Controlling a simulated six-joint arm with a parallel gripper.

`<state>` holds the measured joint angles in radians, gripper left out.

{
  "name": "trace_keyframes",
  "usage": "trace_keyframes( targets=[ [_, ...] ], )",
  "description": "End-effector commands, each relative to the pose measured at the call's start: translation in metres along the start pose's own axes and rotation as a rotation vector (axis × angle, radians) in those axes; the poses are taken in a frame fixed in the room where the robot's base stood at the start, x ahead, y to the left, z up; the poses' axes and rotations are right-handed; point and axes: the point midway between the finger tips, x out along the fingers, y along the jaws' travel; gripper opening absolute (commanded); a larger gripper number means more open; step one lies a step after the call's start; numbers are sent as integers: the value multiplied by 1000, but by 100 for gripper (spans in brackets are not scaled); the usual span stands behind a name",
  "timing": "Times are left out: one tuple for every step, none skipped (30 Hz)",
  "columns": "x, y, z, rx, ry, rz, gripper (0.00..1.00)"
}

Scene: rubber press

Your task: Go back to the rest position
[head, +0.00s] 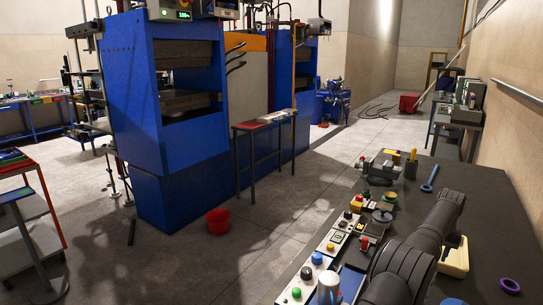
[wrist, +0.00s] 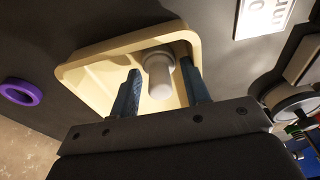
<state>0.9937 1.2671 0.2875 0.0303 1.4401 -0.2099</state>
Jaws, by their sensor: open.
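My gripper (wrist: 162,70) is open in the wrist view, with its two dark blue fingers apart. A white-grey cylinder (wrist: 159,78) shows between the fingers, with a gap on either side. It appears to be in the cream tray (wrist: 92,72), whose rim reaches around behind the fingers. Whether the cylinder stands or lies is hard to tell. In the head view my dark arm reaches over the dark bench (head: 489,225) at the right, and the cream tray (head: 456,258) shows beside it. My fingers are not clearly visible there.
The blue press (head: 165,120) stands across the floor, with a red bucket (head: 218,220) nearby.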

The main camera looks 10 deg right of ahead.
Motion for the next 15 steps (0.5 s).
trace_keyframes(
  targets=[
    [-3,0,-1,0,4,1,43],
    [-9,0,-2,0,5,1,43],
    [-14,0,-3,0,4,1,43],
    [-17,0,-3,0,4,1,43],
    [-19,0,-4,0,3,1,43],
    [-22,0,-4,0,1,0,43],
    [-24,0,-4,0,1,0,43],
    [-26,0,-4,0,1,0,43],
    [-27,0,-5,0,2,0,43],
    [-28,0,-5,0,1,0,43],
    [-29,0,-5,0,1,0,43],
    [-29,0,-5,0,0,0,43],
    [-29,0,-5,0,0,0,43],
    [-30,0,-5,0,0,0,43],
    [-30,0,-5,0,0,0,43]
  ],
)
